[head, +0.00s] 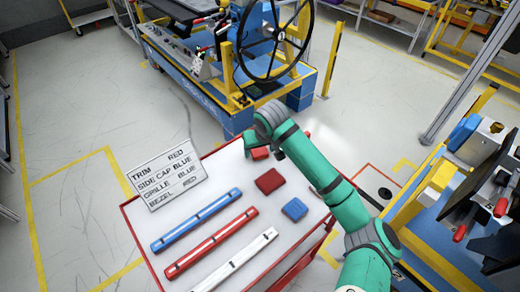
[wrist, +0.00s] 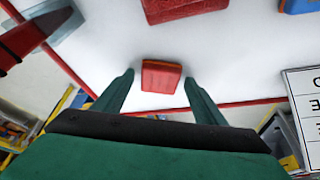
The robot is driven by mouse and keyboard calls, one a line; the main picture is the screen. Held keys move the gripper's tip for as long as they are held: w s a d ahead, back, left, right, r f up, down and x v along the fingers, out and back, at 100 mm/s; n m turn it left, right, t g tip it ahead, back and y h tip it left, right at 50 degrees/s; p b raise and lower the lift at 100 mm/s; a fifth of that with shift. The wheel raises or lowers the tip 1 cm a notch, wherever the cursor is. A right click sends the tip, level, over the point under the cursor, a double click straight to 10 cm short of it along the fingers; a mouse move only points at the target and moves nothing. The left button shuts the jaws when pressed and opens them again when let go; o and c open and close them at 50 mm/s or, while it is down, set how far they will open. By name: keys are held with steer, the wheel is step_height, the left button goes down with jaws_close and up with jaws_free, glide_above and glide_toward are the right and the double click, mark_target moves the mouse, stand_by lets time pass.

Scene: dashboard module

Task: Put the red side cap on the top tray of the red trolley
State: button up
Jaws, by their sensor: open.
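The small red side cap (head: 260,153) lies on the white top tray (head: 222,168) of the red trolley, near its far edge. In the wrist view the cap (wrist: 162,77) is between the two green fingers, with a gap on each side. My gripper (wrist: 159,76) is open and empty around it. In the head view my gripper (head: 243,147) is at the far edge of the tray, and its fingertips are hidden. The cap appears to rest on the tray surface (wrist: 100,45).
A larger red block (head: 270,181) and a blue block (head: 294,209) lie nearer on the tray. Blue (head: 197,221), red (head: 211,243) and white (head: 236,261) strips lie in front. A lettered sign (head: 167,179) stands at the left. A steering wheel rig (head: 265,60) stands beyond.

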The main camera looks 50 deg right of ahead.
steer(key=v, duration=1.2)
steer(key=shift+s+r, duration=0.1)
